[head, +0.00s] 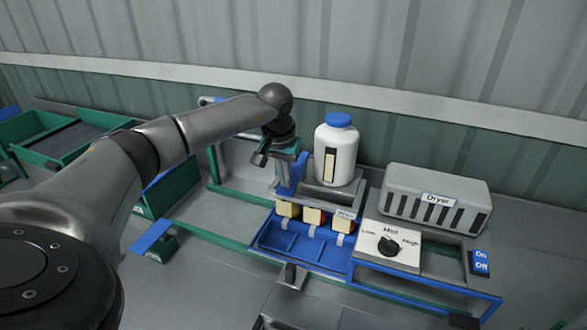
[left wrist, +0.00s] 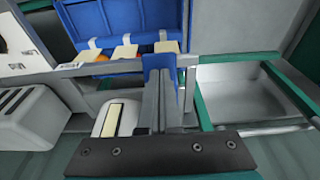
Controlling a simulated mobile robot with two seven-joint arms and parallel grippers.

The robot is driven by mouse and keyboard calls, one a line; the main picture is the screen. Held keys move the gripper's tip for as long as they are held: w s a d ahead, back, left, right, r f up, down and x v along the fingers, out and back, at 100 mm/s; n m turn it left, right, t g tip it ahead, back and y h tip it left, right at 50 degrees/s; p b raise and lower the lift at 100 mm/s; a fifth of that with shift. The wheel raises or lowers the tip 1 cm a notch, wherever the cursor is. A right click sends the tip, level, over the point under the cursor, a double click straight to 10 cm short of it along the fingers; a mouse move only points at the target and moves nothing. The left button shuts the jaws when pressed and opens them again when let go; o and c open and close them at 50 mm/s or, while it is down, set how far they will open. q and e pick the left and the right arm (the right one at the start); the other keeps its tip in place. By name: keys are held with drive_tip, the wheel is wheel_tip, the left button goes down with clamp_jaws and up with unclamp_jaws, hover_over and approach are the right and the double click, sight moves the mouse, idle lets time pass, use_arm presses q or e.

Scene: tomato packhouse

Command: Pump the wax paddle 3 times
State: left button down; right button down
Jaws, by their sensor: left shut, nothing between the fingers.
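The wax paddle appears to be the upright blue piece (head: 293,172) at the left of the wax station, beside the white bottle (head: 336,155) with a blue cap. It also shows as a blue piece in the left wrist view (left wrist: 160,66), partly hidden behind the fingers. My left gripper (head: 280,160) is at the paddle, pointing down, shut and empty. Its fingers show close together in the left wrist view (left wrist: 165,98). Whether they touch the paddle I cannot tell. My right gripper is not clearly seen.
A blue tray (head: 275,237) with yellowish pads above it lies in front of the bottle. To the right are a dial panel (head: 372,246), the grey dryer (head: 436,199) and a blue On/Off switch (head: 481,262). Green crates (head: 35,124) stand at the left.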

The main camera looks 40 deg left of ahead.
use_arm(q)
drive_tip(key=shift+w+p+v, duration=0.2)
drive_tip(key=shift+p+v, duration=0.65)
drive_tip(key=shift+v, duration=0.2)
drive_tip(key=shift+w+p+v, duration=0.2)
drive_tip(key=shift+p+v, duration=0.6)
drive_tip(key=shift+v, duration=0.2)
drive_tip(key=shift+a+r, duration=0.1)
drive_tip(key=shift+a, duration=0.05)
drive_tip(key=p+v, duration=0.2)
drive_tip(key=v, duration=0.1)
drive_tip(key=w+p+v, duration=0.1)
drive_tip(key=p+v, duration=0.1)
drive_tip(key=shift+a, duration=0.15)
drive_tip(key=shift+s, duration=0.1)
